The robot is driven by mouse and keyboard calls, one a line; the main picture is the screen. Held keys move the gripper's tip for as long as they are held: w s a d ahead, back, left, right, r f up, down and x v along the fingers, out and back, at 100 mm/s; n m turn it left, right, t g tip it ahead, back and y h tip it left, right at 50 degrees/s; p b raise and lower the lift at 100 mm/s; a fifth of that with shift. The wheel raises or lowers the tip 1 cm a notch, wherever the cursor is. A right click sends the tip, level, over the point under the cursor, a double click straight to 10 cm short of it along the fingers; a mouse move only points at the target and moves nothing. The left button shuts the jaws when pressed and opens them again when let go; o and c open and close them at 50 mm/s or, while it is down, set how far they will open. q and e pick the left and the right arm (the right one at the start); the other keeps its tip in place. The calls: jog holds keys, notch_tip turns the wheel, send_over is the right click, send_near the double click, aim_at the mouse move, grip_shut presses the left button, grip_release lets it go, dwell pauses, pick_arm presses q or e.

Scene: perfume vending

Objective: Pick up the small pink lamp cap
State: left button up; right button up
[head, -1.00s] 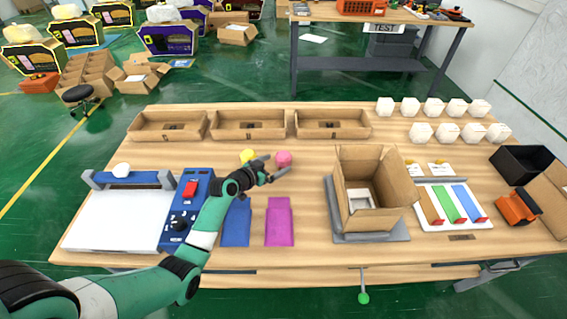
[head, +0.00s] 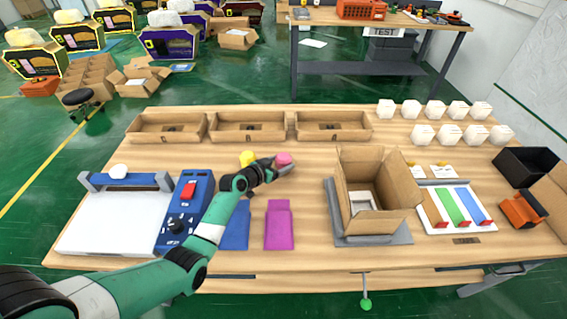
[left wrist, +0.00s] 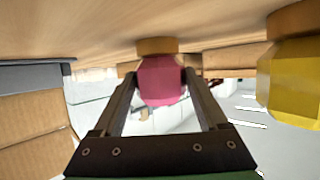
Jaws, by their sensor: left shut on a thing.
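The small pink lamp cap (head: 283,158) is on the wooden table, right of a yellow cap (head: 247,158). My left gripper (head: 284,166) reaches it from the left and is shut on it. In the left wrist view the pink cap (left wrist: 161,80) sits between the two fingers, with a tan round piece (left wrist: 157,45) against it on the table side. The yellow cap (left wrist: 295,80) shows at the right there, clear of the fingers. Whether the pink cap is off its support cannot be told. My right gripper is not in view.
Cardboard trays (head: 248,127) stand behind the caps. An open carton (head: 352,203) is to the right, and blue and magenta (head: 278,228) flat pieces lie in front. A white-and-blue machine (head: 115,218) is at left. White faceted pieces (head: 423,134) stand at the back right.

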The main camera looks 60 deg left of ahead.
pick_arm(q)
jog(key=shift+r, duration=0.1)
jog(key=shift+r, duration=0.3)
jog(key=r+p, duration=0.1)
jog(key=r, duration=0.1)
jog(key=d+r+p, duration=0.1)
jog(key=r+p, duration=0.1)
jog(key=shift+s+r, duration=0.15)
jog(key=shift+s, duration=0.05)
jog(key=s+d+r+p, duration=0.2)
jog(key=d+r+p, duration=0.1)
jog(key=d, duration=0.3)
jog(key=s+d+r+p, duration=0.3)
jog(key=d+r, duration=0.2)
jog(key=shift+s+d+p, duration=0.25)
jog(key=shift+d+p, duration=0.15)
jog(key=shift+w+d, duration=0.1)
